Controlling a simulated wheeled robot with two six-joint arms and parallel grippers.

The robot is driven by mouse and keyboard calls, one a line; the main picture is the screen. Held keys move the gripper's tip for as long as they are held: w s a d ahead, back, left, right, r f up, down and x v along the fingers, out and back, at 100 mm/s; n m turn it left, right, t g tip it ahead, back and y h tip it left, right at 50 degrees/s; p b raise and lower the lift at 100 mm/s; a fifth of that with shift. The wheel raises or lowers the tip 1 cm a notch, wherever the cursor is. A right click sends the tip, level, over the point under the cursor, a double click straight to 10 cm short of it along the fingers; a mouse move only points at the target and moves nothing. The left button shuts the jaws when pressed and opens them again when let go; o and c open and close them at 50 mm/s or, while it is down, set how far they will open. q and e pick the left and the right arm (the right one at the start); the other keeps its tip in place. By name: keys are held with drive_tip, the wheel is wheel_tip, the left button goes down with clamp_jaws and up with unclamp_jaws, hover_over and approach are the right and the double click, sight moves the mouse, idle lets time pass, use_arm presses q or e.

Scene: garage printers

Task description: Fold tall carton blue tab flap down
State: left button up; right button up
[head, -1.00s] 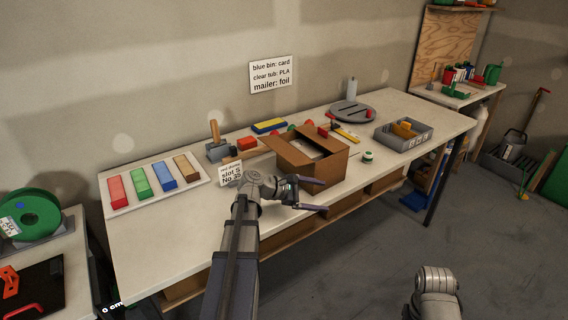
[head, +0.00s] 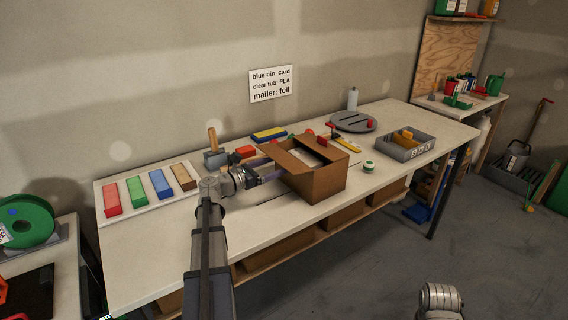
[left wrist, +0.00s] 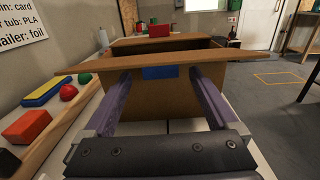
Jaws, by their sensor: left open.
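The open brown carton (head: 322,182) stands on the workbench, its flaps raised or spread. Its left flap (head: 284,156) leans outward over my gripper side. In the left wrist view this flap (left wrist: 95,69) shows nearly edge-on, and the blue tab (left wrist: 160,72) hangs at its near edge. My left gripper (head: 278,174) is at the carton's left side, below that flap. In the left wrist view its fingers (left wrist: 161,80) are apart, one on each side of the tab. I cannot tell whether they touch it. A red tab (left wrist: 158,30) shows on the far flap. My right gripper is out of view.
A tray of coloured blocks (head: 126,214) lies at the bench's left. Behind the carton are a yellow-and-blue block (head: 269,134) and a red block (head: 245,151). A grey bin (head: 398,153) and a round grey plate (head: 353,123) are to the right.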

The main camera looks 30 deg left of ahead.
use_arm(q)
drive_tip(key=shift+x, duration=1.9)
drive_tip(key=shift+c, duration=0.2)
drive_tip(key=shift+s, duration=0.1)
clamp_jaws()
